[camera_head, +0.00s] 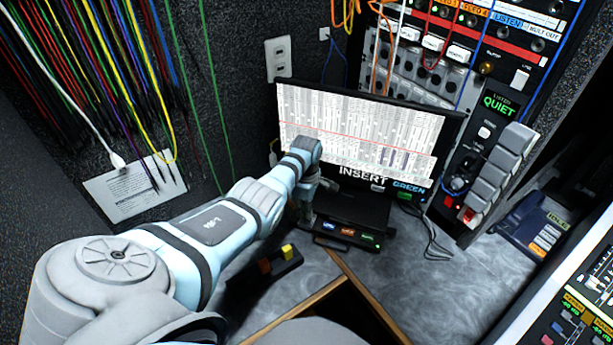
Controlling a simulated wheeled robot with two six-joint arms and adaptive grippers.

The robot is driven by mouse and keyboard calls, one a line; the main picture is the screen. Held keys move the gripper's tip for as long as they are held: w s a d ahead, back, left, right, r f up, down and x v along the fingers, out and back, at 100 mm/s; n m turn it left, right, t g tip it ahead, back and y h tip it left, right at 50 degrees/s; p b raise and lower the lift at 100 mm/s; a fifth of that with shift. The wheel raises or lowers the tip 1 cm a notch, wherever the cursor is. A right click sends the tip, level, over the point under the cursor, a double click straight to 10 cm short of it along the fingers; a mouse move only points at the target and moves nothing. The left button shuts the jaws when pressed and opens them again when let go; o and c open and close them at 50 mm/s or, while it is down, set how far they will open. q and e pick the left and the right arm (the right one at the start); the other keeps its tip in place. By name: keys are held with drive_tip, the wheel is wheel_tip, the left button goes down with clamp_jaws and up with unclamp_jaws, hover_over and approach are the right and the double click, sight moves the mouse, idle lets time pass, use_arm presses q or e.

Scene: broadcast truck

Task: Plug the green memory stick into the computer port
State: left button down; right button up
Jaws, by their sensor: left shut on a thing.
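My left arm reaches in from the left, and my left gripper (305,212) points down at the left end of the black computer unit (352,208) below the monitor. The gripper is shut. The green memory stick is not clearly visible; the arm and fingers hide what lies between the jaws. The unit's front edge carries small blue, orange and green labels (348,232); port openings are too small to make out. The monitor (355,130) shows a lit table and the words "INSERT" and "GREEN". My right gripper is out of view.
A black cable (432,240) lies right of the unit. A rack panel (480,150) stands at the right. Wooden edging (362,300) bounds the desk in front.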

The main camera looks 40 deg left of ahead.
use_arm(q)
drive_tip(key=shift+f, duration=0.35)
drive_tip(key=c, duration=1.5)
unclamp_jaws()
wheel_tip(320, 180, up, 12)
drive_tip(key=shift+r, duration=0.1)
